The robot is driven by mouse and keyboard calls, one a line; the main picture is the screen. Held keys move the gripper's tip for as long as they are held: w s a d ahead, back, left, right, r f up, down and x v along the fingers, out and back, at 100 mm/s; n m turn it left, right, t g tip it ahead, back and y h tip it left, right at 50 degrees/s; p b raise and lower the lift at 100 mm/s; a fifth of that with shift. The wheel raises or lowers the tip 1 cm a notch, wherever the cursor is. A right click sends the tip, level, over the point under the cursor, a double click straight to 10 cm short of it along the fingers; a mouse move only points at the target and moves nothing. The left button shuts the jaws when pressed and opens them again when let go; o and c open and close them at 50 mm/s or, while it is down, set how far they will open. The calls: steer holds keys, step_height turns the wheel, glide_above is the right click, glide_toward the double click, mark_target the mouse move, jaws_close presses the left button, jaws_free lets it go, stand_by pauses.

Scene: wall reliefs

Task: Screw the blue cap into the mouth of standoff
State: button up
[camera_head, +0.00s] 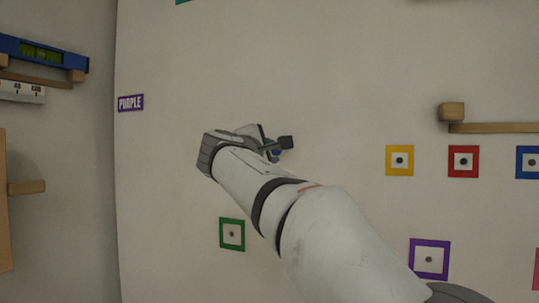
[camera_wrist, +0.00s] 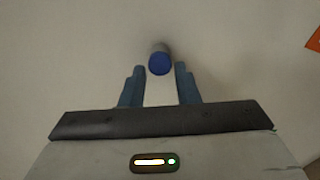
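The blue cap (camera_wrist: 160,64) shows as a round blue face in the wrist view. It sits at the near end of a short grey cylinder, the standoff (camera_wrist: 161,46), which stands out from the pale wall. The standoff's mouth is hidden behind the cap, so I cannot tell how deep the cap sits. My gripper (camera_wrist: 160,68) is open, with a fingertip on each side of the cap and a small gap at both sides. In the head view my gripper (camera_head: 280,147) is near the wall, and my wrist mostly hides the cap and standoff.
The wall carries a green square (camera_head: 232,234), a yellow square (camera_head: 399,160), a red square (camera_head: 463,161) and a purple square (camera_head: 429,259). A PURPLE label (camera_head: 131,103) is at left. A wooden ledge (camera_head: 495,127) juts out at right. Wall above my gripper is clear.

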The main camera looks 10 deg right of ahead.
steer(key=o, duration=0.4)
steer(key=b+v, duration=0.1)
steer(key=v, duration=0.7)
steer(key=shift+d, duration=0.1)
